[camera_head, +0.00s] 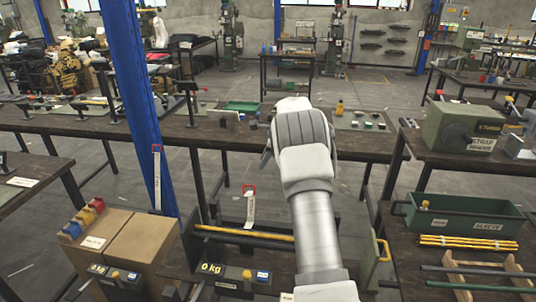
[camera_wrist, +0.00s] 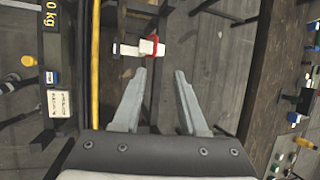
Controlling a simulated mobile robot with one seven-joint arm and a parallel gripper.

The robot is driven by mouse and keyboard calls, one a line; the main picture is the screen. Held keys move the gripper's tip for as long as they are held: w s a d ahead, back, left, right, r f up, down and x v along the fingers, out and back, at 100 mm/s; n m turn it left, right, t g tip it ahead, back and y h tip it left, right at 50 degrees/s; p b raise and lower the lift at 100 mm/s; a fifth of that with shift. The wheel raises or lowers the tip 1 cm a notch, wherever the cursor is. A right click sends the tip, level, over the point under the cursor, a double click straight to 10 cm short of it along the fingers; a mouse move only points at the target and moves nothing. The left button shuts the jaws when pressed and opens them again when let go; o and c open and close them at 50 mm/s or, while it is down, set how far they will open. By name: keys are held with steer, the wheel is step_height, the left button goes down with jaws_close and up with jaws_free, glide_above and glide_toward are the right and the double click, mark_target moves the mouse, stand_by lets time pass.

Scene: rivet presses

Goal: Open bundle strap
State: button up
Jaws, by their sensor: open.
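A white strap-like band with a red loop (camera_head: 250,203) stands up from the dark rack at the lower middle of the head view. In the wrist view a white piece with a red loop (camera_wrist: 152,46) lies just beyond my fingertips, slightly to their left. My gripper (camera_wrist: 160,72) is open, with nothing between its two grey fingers and a visible gap to the white piece. In the head view my white wrist hides most of the gripper.
The dark rack holds a yellow rod (camera_head: 245,233) and a 0 kg box (camera_head: 230,278). Cardboard boxes (camera_head: 140,250) stand to its left, by a blue post (camera_head: 135,90). A long workbench (camera_head: 240,137) runs behind. A green bin (camera_head: 465,215) stands right. Floor shows between benches.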

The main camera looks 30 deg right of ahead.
steer(key=shift+v, duration=2)
steer(key=s+a+r+n, duration=1.1)
steer(key=s+a+r, duration=0.4)
steer(key=s+r, duration=0.15)
steer(key=s+a+f+n, duration=0.1)
steer(key=s+a+n, duration=0.2)
steer(key=s, duration=0.5)
steer(key=s+a+f+n+h, duration=0.1)
steer(key=s+a+f+n, duration=0.1)
steer(key=s+n, duration=0.4)
steer(key=s+a+f+n+h, duration=0.1)
steer(key=s+a+n, duration=0.2)
steer(key=s, duration=0.9)
steer(key=shift+s+a+f+n+t, duration=0.15)
steer(key=shift+a+f+n+t, duration=0.2)
steer(key=shift+n, duration=0.45)
